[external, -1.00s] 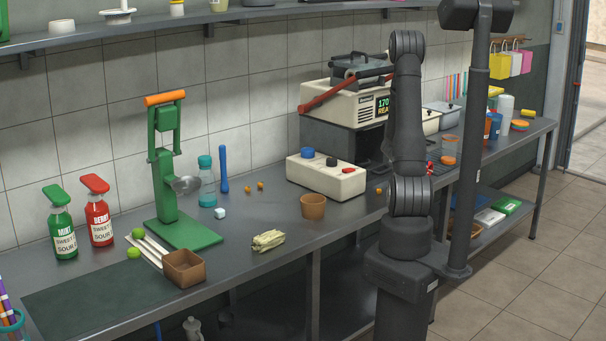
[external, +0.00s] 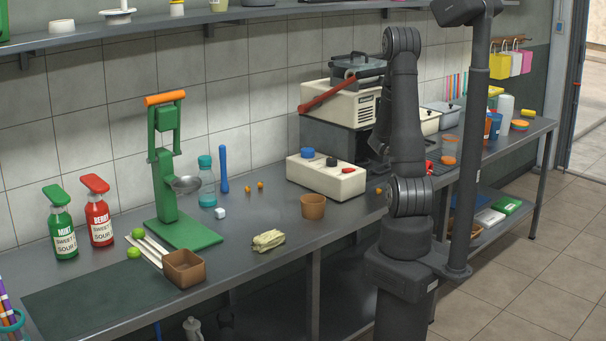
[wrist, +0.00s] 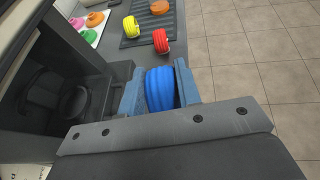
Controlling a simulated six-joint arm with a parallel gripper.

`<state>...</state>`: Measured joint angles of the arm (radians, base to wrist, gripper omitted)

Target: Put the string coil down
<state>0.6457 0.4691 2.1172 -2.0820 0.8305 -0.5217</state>
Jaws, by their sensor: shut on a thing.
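A blue string coil (wrist: 160,90) is between the two blue-grey fingers of my gripper (wrist: 159,86) in the wrist view, and the gripper is shut on it. The coil's lower part is hidden behind my gripper's body. A yellow coil (wrist: 131,27) and a red coil (wrist: 161,41) lie farther along the counter, on or beside a dark ribbed mat (wrist: 140,40), apart from my gripper. In the external view my arm hides the held coil and most of my gripper.
A dark open-fronted machine (wrist: 62,90) stands close at left of my gripper. A white tray (wrist: 88,36) with coloured pieces lies beyond. The counter's right edge drops to a tiled floor. In the external view a cream button box (external: 327,177) stands left of my arm.

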